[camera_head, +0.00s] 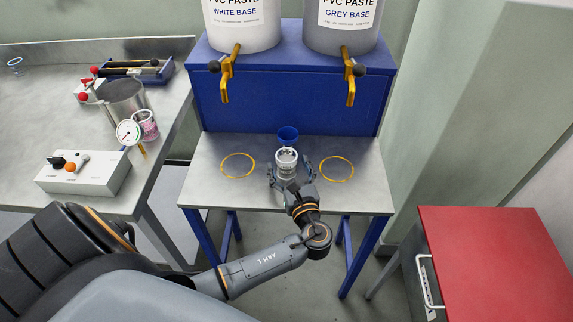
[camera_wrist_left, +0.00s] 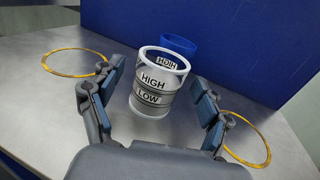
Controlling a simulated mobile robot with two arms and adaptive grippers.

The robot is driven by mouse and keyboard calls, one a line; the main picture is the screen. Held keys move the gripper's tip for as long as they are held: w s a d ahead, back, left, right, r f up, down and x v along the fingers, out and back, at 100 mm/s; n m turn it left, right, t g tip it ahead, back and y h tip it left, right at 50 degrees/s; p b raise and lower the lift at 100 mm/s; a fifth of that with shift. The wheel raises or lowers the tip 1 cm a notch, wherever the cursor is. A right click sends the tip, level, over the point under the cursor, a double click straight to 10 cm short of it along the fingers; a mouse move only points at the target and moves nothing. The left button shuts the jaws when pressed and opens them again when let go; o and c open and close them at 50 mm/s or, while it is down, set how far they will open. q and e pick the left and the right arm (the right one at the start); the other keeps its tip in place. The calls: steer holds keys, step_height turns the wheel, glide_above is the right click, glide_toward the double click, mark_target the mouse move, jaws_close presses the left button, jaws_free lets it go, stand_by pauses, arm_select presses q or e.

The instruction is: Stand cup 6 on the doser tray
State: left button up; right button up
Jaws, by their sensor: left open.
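A clear cup with a white rim and bands marked HIGH and LOW (camera_head: 287,157) stands on the grey metal tray (camera_head: 214,188) under the paste tanks. It also shows in the left wrist view (camera_wrist_left: 153,98). No number is readable on it, so I cannot tell if it is cup 6. My left gripper (camera_head: 288,176) is open, with one finger on each side of the cup. In the left wrist view, gaps show between the fingers (camera_wrist_left: 160,88) and the cup. My right gripper is out of view.
A blue cup (camera_head: 288,136) is behind the clear cup. Yellow rings mark the tray at left (camera_head: 238,154) and right (camera_head: 337,157). Brass taps (camera_head: 225,88) hang above. A bench (camera_head: 50,115) with a control box (camera_head: 83,172) stands left, a red-topped cabinet (camera_head: 495,255) right.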

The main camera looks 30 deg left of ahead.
arm_select(q)
steer(key=c, duration=1.5)
